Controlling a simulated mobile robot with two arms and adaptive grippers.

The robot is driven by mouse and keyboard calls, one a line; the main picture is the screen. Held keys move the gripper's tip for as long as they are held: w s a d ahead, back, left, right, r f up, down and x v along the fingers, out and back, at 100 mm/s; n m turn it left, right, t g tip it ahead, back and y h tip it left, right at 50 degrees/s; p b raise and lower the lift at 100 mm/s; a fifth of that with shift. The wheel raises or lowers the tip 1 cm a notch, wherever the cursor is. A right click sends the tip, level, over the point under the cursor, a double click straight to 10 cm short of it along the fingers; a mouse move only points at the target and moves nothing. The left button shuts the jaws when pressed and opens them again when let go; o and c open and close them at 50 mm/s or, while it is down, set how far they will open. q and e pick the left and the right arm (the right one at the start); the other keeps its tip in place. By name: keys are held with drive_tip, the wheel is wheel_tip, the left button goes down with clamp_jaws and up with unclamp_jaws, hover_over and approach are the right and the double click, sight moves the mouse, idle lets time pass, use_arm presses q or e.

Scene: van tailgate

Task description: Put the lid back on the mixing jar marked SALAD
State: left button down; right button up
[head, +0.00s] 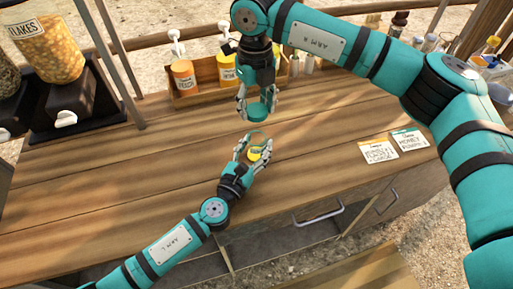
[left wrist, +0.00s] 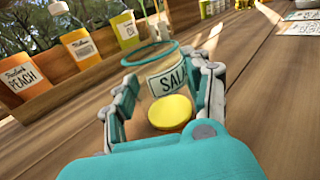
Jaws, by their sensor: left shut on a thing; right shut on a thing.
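The SALAD jar (head: 257,139) is clear, with a teal rim and something yellow at its lower end. In the left wrist view the jar (left wrist: 168,80) shows its SALAD label, and its teal-ringed mouth faces away from my wrist. My left gripper (head: 252,152) is shut around the jar; its fingers flank the label in the wrist view (left wrist: 162,95). My right gripper (head: 258,104) points down and is shut on a teal round piece, seemingly the lid (head: 259,113). It is behind the jar in the head view, with a gap between them.
A wooden rack (head: 205,88) with pump bottles (head: 183,73) stands along the back. Dispensers (head: 75,98) stand at the left. Two cards (head: 379,152) lie on the wooden counter (head: 120,185) at the right. Several bottles (head: 485,52) stand at the far right. The counter's middle is largely clear.

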hover_over(256, 146)
drive_tip(key=w, duration=0.3)
drive_tip(key=shift+s+a+f, duration=0.1)
drive_tip(key=shift+s+f, duration=0.05)
drive_tip(key=shift+f, duration=2.35)
drive_tip(key=shift+f, duration=0.9)
drive_tip(key=shift+f, duration=0.55)
